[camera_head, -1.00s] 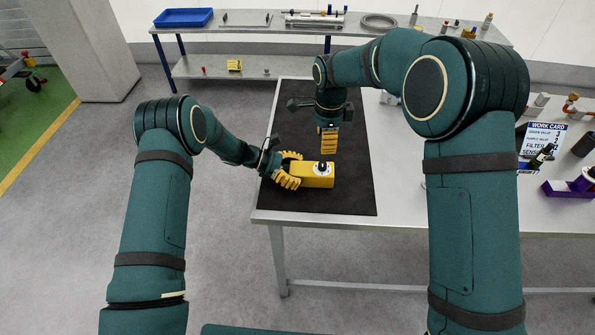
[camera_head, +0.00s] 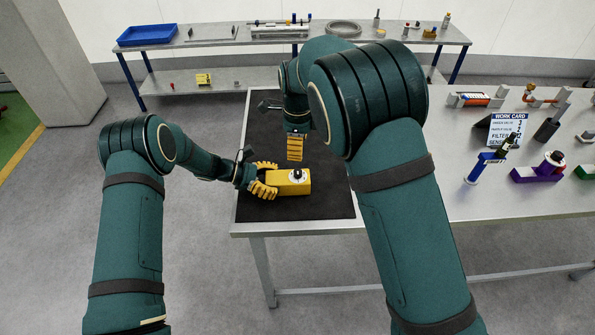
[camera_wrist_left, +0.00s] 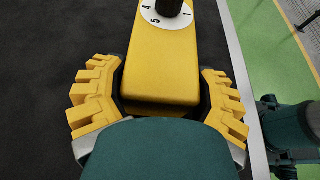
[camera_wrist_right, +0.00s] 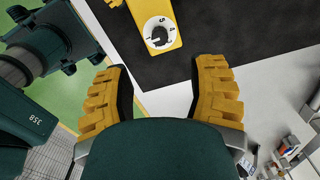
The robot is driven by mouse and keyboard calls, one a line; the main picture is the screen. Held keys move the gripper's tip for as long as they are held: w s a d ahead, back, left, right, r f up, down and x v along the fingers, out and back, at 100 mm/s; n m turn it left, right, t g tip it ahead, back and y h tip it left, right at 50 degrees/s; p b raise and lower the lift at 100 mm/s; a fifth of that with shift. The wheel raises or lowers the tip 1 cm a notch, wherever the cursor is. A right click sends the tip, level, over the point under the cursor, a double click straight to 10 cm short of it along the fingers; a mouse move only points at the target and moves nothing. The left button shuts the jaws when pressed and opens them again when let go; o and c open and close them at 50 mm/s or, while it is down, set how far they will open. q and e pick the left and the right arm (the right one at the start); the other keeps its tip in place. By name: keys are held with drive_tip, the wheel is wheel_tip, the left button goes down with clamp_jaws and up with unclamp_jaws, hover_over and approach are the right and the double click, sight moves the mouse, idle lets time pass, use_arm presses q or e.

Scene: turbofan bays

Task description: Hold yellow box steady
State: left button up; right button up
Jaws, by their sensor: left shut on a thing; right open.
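The yellow box (camera_head: 291,184) lies on the black mat (camera_head: 325,205) near the front of the table, with a black knob on a white numbered dial on top. My left gripper (camera_head: 264,180) is shut on the box's left end; in the left wrist view its yellow fingers flank the box (camera_wrist_left: 162,62) on both sides. My right gripper (camera_head: 295,148) hangs above and behind the box, fingers pointing down. In the right wrist view it is open and empty (camera_wrist_right: 163,95), and the dial (camera_wrist_right: 160,34) shows beyond the fingertips.
The work card (camera_head: 507,130), a blue-and-black tool (camera_head: 485,165), a purple holder (camera_head: 538,172) and other parts stand on the right of the table. A rear bench holds a blue tray (camera_head: 147,35) and several parts. The mat around the box is otherwise clear.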

sight(298, 171)
wheel_tip(298, 171, down, 10)
drive_tip(key=shift+f, duration=0.2)
idle(0.3)
clamp_jaws()
